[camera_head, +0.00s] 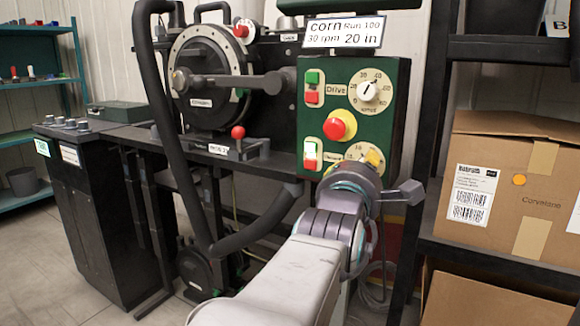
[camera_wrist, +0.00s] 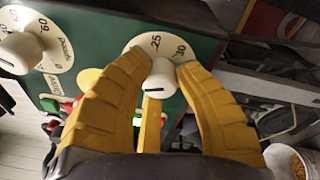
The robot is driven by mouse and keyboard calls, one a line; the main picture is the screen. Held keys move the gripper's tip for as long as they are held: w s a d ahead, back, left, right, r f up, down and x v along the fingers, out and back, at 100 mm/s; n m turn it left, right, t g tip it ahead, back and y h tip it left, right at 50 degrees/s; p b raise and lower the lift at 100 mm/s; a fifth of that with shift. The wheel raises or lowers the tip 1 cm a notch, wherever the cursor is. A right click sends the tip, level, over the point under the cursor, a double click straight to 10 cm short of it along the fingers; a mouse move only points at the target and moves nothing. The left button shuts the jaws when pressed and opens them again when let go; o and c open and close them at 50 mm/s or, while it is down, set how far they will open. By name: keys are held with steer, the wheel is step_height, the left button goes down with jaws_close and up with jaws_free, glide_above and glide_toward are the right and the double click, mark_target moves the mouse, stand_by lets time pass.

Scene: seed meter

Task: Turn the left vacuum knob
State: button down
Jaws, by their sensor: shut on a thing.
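In the wrist view, my gripper (camera_wrist: 158,68) has its yellow fingers closed on either side of a white vacuum knob (camera_wrist: 161,84) with a dark slot. Its round cream dial (camera_wrist: 143,44) shows 25 and 30. In the head view, my gripper (camera_head: 373,160) is at the lower dial (camera_head: 354,153) of the green control panel (camera_head: 385,125). My gripper hides this knob there, along with much of the dial. Whether it is the left of two vacuum knobs cannot be told.
Above are the Drive knob (camera_head: 368,90) and a red stop button (camera_head: 338,126) on a yellow base. Start and stop buttons (camera_head: 310,155) sit left of the held knob. A shelf with a cardboard box (camera_head: 510,190) stands close on the right.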

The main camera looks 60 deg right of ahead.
steer(key=shift+f+n, duration=0.1)
steer(key=shift+n, duration=0.5)
steer(key=c, duration=0.9)
jaws_free()
steer(key=shift+d, duration=0.1)
steer(key=shift+s+a, duration=0.35)
steer(key=shift+a, duration=1.65)
steer(key=shift+s+a, duration=0.3)
steer(key=shift+a, duration=1.65)
steer(key=shift+s+a, duration=0.35)
steer(key=shift+a, duration=1.65)
steer(key=shift+r, duration=0.25)
